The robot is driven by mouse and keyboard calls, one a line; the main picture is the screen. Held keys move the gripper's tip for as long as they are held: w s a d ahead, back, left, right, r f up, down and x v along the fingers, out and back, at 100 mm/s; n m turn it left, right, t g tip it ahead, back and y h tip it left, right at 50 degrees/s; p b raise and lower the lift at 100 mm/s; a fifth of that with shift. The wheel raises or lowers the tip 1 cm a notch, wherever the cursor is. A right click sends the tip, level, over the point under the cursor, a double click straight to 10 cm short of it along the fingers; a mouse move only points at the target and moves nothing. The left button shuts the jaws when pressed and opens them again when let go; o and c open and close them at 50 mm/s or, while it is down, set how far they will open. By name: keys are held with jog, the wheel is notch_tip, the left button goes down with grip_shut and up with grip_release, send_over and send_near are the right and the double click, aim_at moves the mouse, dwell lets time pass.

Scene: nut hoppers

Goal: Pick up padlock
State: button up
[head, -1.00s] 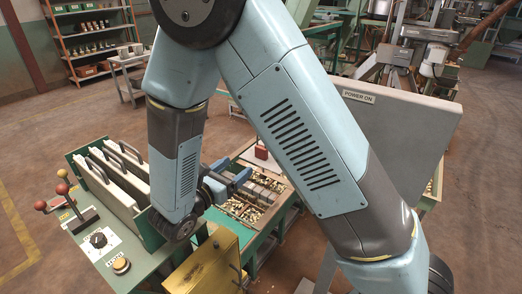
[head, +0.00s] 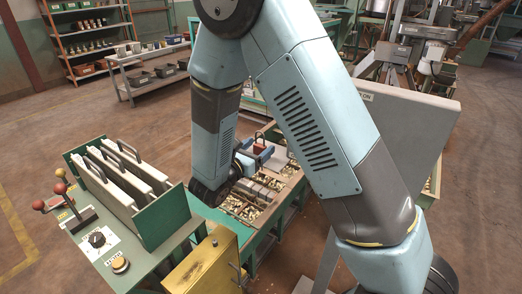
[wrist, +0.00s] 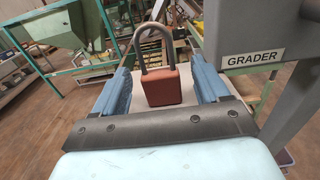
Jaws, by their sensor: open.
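The padlock (wrist: 163,87) has a dark red body and a grey shackle and stands upright on a pale surface. In the head view the padlock (head: 259,147) shows small beyond my wrist, at the sorting table. My gripper (wrist: 159,70) is open. Its blue fingers lie to the left and right of the padlock in the wrist view, with a gap visible on each side. In the head view my gripper (head: 262,157) is low over the table, partly hidden by my own arm. Whether the fingertips reach fully past the padlock I cannot tell.
A grey panel labelled GRADER (wrist: 250,45) rises close on the right in the wrist view. Compartments of nuts (head: 243,207) lie in the green-framed table. A green control console (head: 100,240) with levers and white plates stands left. Open floor lies behind.

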jog(key=shift+w+d, duration=0.4)
jog(key=shift+w, duration=0.2)
jog(key=c, duration=1.1)
